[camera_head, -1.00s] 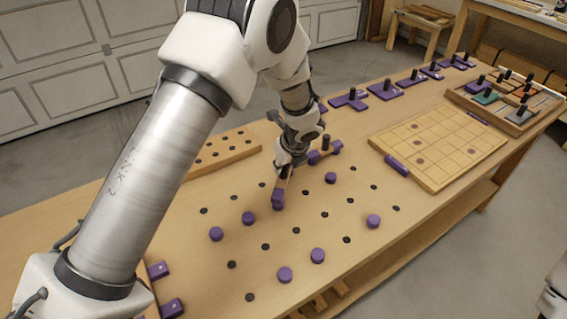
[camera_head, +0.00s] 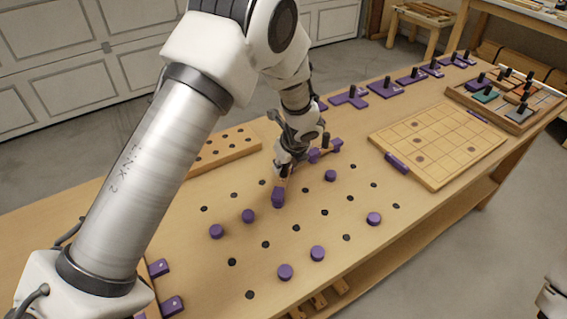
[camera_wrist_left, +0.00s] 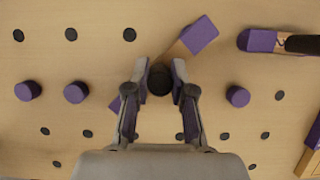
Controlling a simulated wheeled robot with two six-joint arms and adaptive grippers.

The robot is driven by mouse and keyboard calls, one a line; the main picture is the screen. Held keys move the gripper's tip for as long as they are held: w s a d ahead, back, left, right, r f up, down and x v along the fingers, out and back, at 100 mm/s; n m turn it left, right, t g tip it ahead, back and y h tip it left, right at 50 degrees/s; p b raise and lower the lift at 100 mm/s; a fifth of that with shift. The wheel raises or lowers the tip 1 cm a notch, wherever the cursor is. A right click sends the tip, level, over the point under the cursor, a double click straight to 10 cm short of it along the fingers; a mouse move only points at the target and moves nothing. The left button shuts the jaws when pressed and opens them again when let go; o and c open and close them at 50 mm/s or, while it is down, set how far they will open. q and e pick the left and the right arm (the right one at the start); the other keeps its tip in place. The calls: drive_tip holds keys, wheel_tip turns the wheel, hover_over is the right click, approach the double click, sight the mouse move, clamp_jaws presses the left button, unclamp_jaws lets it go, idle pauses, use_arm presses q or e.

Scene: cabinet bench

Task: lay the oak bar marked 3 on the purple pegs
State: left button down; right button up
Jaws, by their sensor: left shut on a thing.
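My left gripper (camera_head: 288,163) is shut on the black knob (camera_wrist_left: 160,80) of an oak bar with purple ends. One purple end (camera_head: 278,197) shows below the gripper in the head view; the far end (camera_wrist_left: 200,35) shows in the wrist view. The bar lies slanted there, its middle hidden by the fingers. I cannot read its number, nor tell if it touches the bench. Several purple pegs stand on the bench, including one left of the bar (camera_head: 248,216), one to its right (camera_head: 330,177) and two nearer (camera_head: 285,272) (camera_head: 317,254). My right gripper is out of view.
Another purple-ended bar with a black knob (camera_head: 325,151) lies close behind the gripper. A gridded board (camera_head: 440,145) lies to the right, purple pieces (camera_head: 386,89) line the back edge, and a tray (camera_head: 545,108) stands at the far right. Dark holes dot the bench.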

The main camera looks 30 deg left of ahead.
use_arm(q)
drive_tip(key=shift+f, duration=0.5)
drive_tip(key=shift+f, duration=0.1)
idle(0.4)
idle(0.6)
drive_tip(key=c, duration=0.5)
unclamp_jaws()
wheel_tip(320, 180, up, 8)
drive_tip(key=p, duration=0.8)
